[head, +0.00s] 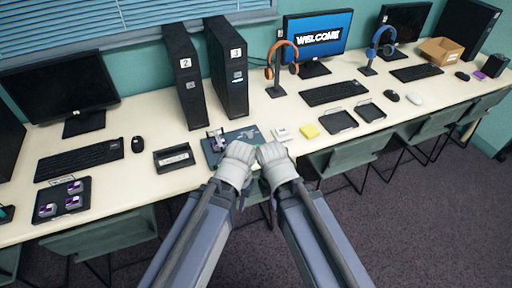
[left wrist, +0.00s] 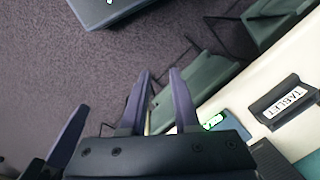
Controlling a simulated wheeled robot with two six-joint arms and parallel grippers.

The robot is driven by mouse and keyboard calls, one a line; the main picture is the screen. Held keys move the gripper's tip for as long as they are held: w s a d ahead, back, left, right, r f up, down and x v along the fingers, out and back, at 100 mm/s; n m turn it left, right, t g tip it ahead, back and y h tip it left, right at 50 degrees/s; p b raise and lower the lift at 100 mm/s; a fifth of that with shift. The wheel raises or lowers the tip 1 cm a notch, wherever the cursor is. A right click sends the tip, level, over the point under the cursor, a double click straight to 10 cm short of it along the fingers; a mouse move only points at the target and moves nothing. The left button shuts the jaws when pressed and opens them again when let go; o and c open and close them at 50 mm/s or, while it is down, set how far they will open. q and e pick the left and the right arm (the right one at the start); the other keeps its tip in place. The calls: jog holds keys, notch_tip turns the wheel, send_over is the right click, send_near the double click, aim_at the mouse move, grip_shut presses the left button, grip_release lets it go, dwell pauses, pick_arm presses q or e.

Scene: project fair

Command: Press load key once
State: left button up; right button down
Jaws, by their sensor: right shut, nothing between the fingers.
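I cannot make out a key marked load in either view. A dark blue mat (head: 213,156) lies at the table's front edge with a small silver and purple device (head: 216,139) on it. My left gripper (head: 237,158) is over the mat's front right corner, its fingers hidden in the head view. In the left wrist view its two fingers (left wrist: 160,75) stand apart with nothing between. A lit green display (left wrist: 213,121) shows beyond them, at the table edge. My right gripper (head: 270,158) is close beside the left, shut and empty, fingertips hidden.
A labelled black holder (head: 174,169) stands left of the mat; its label reads TABLET in the left wrist view (left wrist: 285,115). Towers (head: 186,85) stand behind. Chairs (head: 345,160) line the front.

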pick_arm(q)
grip_shut()
dwell(1.2)
